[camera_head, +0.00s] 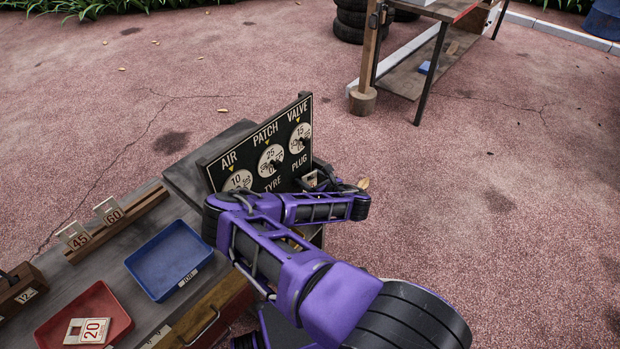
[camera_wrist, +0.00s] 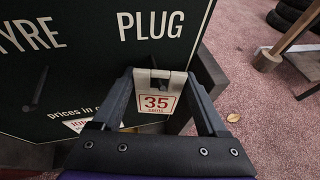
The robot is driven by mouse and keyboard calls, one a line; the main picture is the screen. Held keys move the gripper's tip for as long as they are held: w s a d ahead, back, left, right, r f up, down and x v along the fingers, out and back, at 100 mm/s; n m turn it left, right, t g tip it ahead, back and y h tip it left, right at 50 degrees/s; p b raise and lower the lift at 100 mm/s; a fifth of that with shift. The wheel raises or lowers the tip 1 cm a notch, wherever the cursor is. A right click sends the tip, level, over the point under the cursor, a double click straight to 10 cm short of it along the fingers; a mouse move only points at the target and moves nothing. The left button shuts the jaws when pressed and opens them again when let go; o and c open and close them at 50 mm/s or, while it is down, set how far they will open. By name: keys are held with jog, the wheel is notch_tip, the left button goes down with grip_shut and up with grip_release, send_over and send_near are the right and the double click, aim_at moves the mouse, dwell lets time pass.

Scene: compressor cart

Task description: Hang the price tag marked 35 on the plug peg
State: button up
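The price tag marked 35 (camera_wrist: 157,103) is white with red print and hangs upright between the fingers of my gripper (camera_wrist: 160,76) in the wrist view. The fingers close on its upper part, just below the word PLUG on the black price board (camera_wrist: 75,60). I cannot tell whether the tag is on the peg. In the head view the price board (camera_head: 249,153) stands on the cart, and my gripper is at its lower right, mostly behind my arm.
The TYRE peg (camera_wrist: 38,88) is bare. Tags 45 (camera_head: 75,238) and 60 (camera_head: 110,212) stand in a wooden rack (camera_head: 128,218). Tag 20 (camera_head: 90,330) lies in a red tray (camera_head: 112,302); a blue tray (camera_head: 168,258) is empty. Tags 10, 25 and 15 hang on the board's upper row.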

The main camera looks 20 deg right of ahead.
jog(key=shift+o, duration=1.2)
jog(key=shift+w+a+f, duration=0.2)
jog(key=shift+w+a, duration=0.1)
jog(key=shift+a, duration=0.2)
jog(key=shift+s+d, duration=0.1)
jog(key=shift+s, duration=0.35)
jog(key=p+v, duration=0.4)
jog(key=v, duration=1.3)
jog(key=shift+d+r, duration=0.3)
jog(key=shift+d, duration=0.15)
